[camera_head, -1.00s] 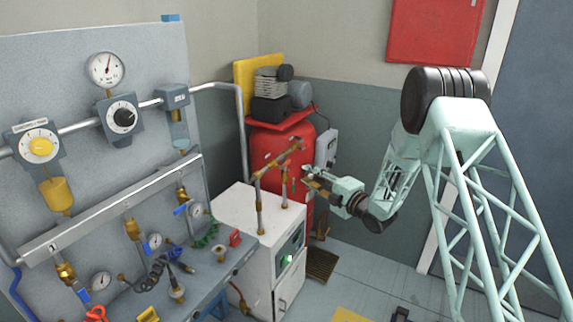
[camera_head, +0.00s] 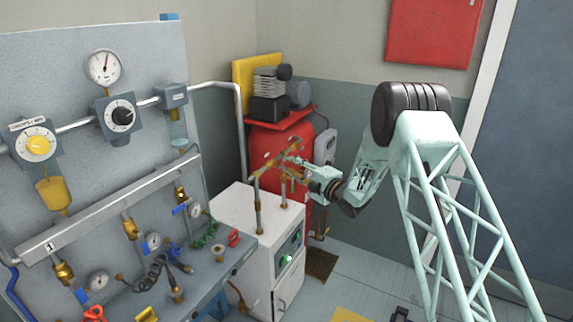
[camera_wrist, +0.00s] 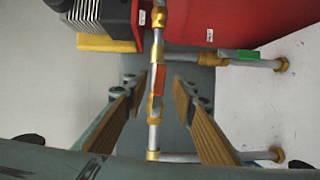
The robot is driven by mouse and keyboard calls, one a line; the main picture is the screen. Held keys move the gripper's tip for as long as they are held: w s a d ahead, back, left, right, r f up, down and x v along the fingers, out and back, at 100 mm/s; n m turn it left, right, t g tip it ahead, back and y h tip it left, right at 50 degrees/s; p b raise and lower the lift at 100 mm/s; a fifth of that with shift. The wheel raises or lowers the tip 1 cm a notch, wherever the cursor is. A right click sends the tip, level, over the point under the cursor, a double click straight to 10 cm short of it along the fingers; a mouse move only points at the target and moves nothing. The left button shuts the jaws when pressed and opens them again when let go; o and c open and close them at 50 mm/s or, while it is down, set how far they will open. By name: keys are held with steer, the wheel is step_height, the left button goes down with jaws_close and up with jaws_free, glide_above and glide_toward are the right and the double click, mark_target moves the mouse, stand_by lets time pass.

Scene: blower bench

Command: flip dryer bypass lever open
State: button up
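The dryer is a white cabinet (camera_head: 238,212) with brass-jointed pipes rising from its top, joined by a raised cross pipe (camera_head: 268,164). In the wrist view this pipe (camera_wrist: 154,127) runs up the middle and carries an orange-red lever (camera_wrist: 158,80), which appears to lie roughly along it. A green handle (camera_wrist: 245,55) sits on a side pipe. My gripper (camera_wrist: 159,84) is open, with its tan-padded fingers on either side of the pipe and lever, no contact visible. In the head view my gripper (camera_head: 297,172) is at the pipework, lever detail too small to tell.
A red tank (camera_head: 268,143) with a compressor (camera_head: 270,88) on top stands behind the dryer. A panel bench (camera_head: 95,130) with gauges, valves and hoses fills the left. Open floor lies to the right of the dryer.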

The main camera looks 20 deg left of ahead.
mark_target(287, 163)
steer(key=shift+x, duration=2.05)
steer(key=shift+c, duration=0.2)
jaws_close()
